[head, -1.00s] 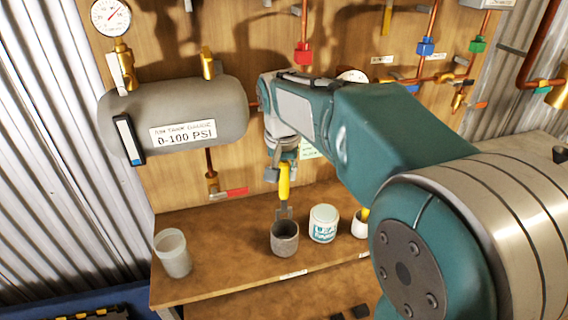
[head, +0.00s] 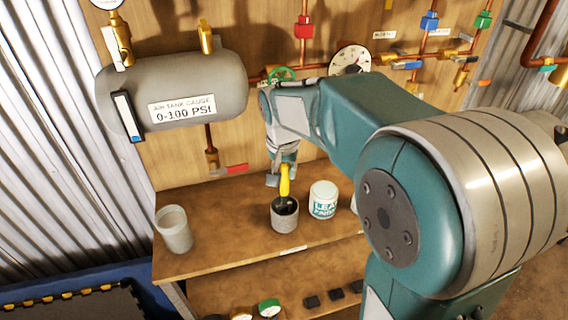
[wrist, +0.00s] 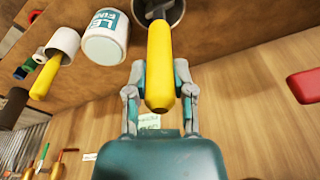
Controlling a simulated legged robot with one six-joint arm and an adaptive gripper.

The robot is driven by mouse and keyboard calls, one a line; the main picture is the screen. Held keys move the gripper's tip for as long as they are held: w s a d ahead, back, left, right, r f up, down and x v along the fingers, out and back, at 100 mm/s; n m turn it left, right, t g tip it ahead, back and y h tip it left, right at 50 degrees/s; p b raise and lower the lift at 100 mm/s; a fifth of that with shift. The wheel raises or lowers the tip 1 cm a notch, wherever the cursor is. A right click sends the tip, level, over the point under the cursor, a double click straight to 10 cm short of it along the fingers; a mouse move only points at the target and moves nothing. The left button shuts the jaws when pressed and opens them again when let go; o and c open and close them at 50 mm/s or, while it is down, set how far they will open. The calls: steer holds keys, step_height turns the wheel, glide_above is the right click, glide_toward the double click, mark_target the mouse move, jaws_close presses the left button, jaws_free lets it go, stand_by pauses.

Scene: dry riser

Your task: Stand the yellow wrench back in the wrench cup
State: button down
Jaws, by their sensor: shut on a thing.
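The yellow wrench (head: 284,181) is upright, its yellow handle up and its lower end inside the mouth of the grey cup (head: 285,217) on the wooden shelf. The handle also shows large in the wrist view (wrist: 160,68), with the cup (wrist: 172,8) behind it at the top. My gripper (head: 282,165) is shut on the handle; both fingers show on either side of it in the wrist view (wrist: 159,88). The wrench's lower end is hidden in the cup, so I cannot tell whether it touches the bottom.
A white labelled tub (head: 323,199) stands just right of the cup. A translucent cup (head: 174,230) stands at the shelf's left. The grey air tank (head: 180,90) and copper pipes are on the wall behind. Shelf between the two cups is clear.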

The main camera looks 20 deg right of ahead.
mark_target(284, 184)
steer(key=shift+f, duration=2.05)
steer(key=shift+c, duration=2)
jaws_free()
steer(key=r, duration=0.4)
steer(key=s+r, duration=0.1)
steer(key=r, duration=0.2)
steer(key=a+r, duration=0.1)
steer(key=r, duration=0.3)
steer(key=shift+s+r, duration=0.3)
steer(key=shift+r, duration=0.05)
